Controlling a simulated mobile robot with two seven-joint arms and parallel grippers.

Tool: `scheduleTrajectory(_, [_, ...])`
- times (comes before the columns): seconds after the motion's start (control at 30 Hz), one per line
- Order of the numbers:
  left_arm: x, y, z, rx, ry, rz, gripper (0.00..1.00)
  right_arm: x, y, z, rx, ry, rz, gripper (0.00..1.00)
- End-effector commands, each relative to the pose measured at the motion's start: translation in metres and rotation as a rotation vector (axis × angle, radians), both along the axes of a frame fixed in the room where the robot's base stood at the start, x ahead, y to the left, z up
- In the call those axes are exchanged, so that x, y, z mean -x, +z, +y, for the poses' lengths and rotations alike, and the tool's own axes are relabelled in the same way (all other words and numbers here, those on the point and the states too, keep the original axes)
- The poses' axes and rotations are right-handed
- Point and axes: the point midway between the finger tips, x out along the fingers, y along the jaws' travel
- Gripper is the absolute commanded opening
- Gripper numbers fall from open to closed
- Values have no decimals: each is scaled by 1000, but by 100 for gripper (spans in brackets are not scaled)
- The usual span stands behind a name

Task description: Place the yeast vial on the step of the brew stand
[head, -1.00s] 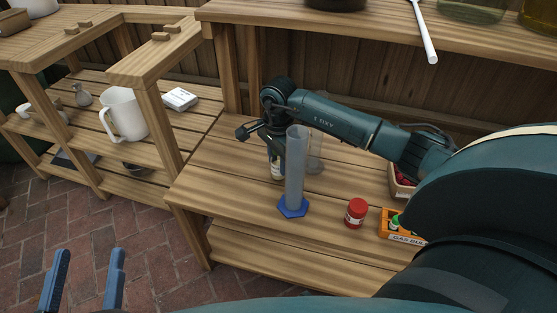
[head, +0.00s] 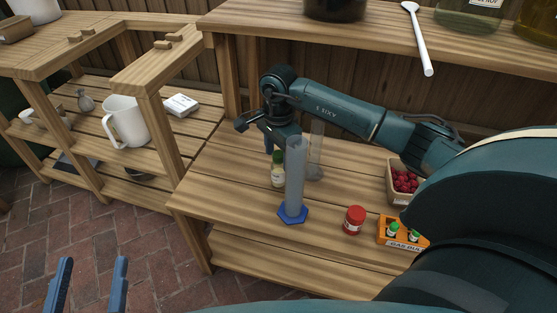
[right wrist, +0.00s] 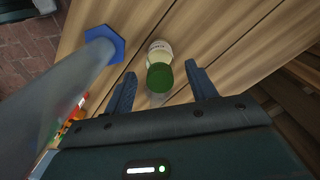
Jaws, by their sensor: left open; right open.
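The yeast vial, a small bottle with a green cap and pale label (head: 278,178), stands upright on the slatted wooden step (head: 235,180) of the brew stand, behind a tall clear cylinder. In the right wrist view the vial (right wrist: 160,72) shows from above, its cap between and slightly beyond the two fingertips. My right gripper (head: 279,143) is open above the vial, partly hidden by the cylinder; its fingers also show apart in the right wrist view (right wrist: 160,82). My left gripper (head: 90,268) is open and empty at the bottom left, over the brick floor.
The cylinder with a blue base (head: 292,215) stands close in front. A clear glass vessel (head: 317,155), red-lidded jar (head: 354,220), orange box (head: 390,238) and berry basket (head: 404,182) are nearby. A white jug (head: 125,122) stands left. An upper shelf (head: 380,28) overhangs behind.

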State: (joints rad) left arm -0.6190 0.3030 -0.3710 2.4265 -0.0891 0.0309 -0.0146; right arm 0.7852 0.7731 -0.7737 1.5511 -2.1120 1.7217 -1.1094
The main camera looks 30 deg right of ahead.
Motion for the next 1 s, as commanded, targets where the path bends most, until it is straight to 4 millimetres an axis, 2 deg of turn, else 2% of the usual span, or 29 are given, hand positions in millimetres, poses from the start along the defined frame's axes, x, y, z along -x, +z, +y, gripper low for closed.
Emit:
scheduleTrajectory(0.03, [0,1,1,-15,6,7,56,-1,18,-1,3,0,-4,57])
scheduleTrajectory(0.1, [0,0,2,-28,13,10,56,-1,32,-1,2,-1,-3,57])
scheduleTrajectory(0.33, [0,-3,6,-64,32,14,56,0,64,0,1,0,-1,57])
scheduleTrajectory(0.5, [0,-7,7,-75,38,13,56,0,71,0,1,-1,1,57])
scheduleTrajectory(1.0, [1,-5,5,-66,36,21,56,0,71,0,1,0,1,57])
